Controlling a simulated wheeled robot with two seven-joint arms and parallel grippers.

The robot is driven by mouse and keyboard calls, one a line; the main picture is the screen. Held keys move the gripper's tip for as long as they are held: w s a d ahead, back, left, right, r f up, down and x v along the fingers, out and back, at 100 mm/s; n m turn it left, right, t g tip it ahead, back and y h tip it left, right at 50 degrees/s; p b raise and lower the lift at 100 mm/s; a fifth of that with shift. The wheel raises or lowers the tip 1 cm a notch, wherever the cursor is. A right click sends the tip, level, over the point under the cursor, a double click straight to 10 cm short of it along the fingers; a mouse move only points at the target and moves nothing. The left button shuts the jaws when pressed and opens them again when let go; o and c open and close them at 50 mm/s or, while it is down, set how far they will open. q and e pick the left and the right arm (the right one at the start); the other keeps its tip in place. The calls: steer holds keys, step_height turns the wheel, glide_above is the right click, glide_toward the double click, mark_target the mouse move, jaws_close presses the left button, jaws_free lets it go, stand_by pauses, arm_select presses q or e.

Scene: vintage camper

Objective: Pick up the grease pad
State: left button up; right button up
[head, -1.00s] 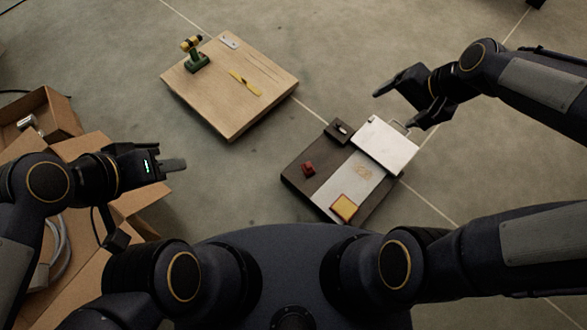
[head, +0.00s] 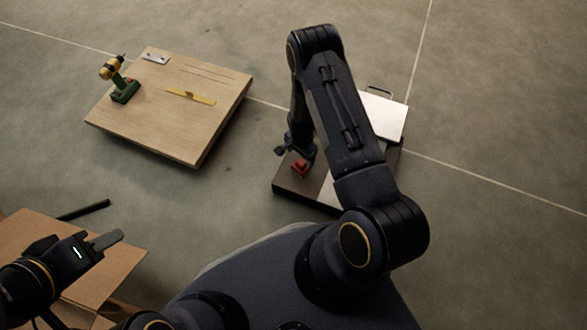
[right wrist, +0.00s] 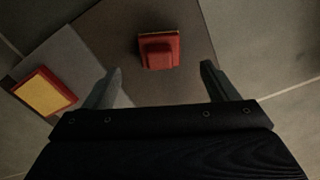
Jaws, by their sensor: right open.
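A small red block (head: 299,168) with a raised grip sits on the dark part of a low board (head: 285,188). In the right wrist view, the red block (right wrist: 160,50) lies centred just beyond the fingertips. A yellow pad with a red rim (right wrist: 45,92) lies to its left on a pale strip; my arm hides it in the head view. I cannot tell for certain which is the grease pad. My right gripper (head: 298,148) is open and empty above the red block, also in the right wrist view (right wrist: 159,72). My left gripper (head: 105,241) is far left, away from both.
A pale lid-like plate (head: 385,115) with a wire handle is at the board's far right. A cardboard box (head: 45,235) is at lower left. The floor between is clear.

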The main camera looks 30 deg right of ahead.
mark_target(301, 162)
steer(key=f+b, duration=0.3)
steer(key=f, duration=0.4)
steer(key=shift+d+b, duration=0.2)
steer(key=shift+b, duration=0.1)
steer(key=shift+c, duration=0.3)
steer(key=c, duration=1.1)
steer(key=shift+r+p, duration=0.3)
steer(key=shift+r, duration=0.2)
step_height(301, 162, up, 2)
steer(key=shift+r+p, duration=0.25)
steer(key=shift+p, duration=0.35)
steer(key=s+r+p, duration=0.2)
steer(key=s+r, duration=0.1)
steer(key=s, duration=0.1)
steer(key=s+r+p, duration=0.2)
steer(key=s+r, duration=0.1)
steer(key=s, duration=0.2)
steer(key=s+a+r+p, duration=0.1)
steer(key=s+r+p, duration=0.1)
steer(key=s, duration=0.3)
steer(key=shift+r, duration=0.75)
